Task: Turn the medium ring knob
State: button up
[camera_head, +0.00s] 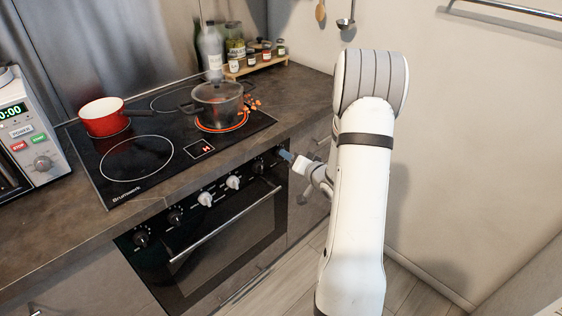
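The oven front (215,245) carries a row of knobs below the cooktop. Two black knobs, one at the far left (140,238) and one beside it (175,217), come first. Two white knobs (205,198) sit in the middle, the second further right (233,182). Another black knob (258,165) is near the right end. I cannot read which one is the medium ring knob. My gripper (287,156) is at the right end of the panel, its blue-grey tips close to the front there. It may hide a knob; contact and finger opening are too small to tell.
A black cooktop (125,184) bears a red pot (104,116) and a dark pot (217,104) on a glowing red ring. The oven handle (228,224) sticks out below the knobs. A microwave (28,135) stands left. A wall (470,140) bounds the right side.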

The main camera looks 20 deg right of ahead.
jog(key=w+f+m+t+y, duration=0.1)
jog(key=w+f+t, duration=0.1)
jog(key=w, duration=0.3)
jog(key=shift+w+a+f+m+t+y+b, duration=0.3)
jog(key=shift+f+m+y+b, duration=0.1)
jog(key=shift+f, duration=0.5)
jog(key=shift+c, duration=0.2)
jog(key=c, duration=0.9)
jog(key=shift+a, duration=0.2)
jog(key=shift+d, duration=0.1)
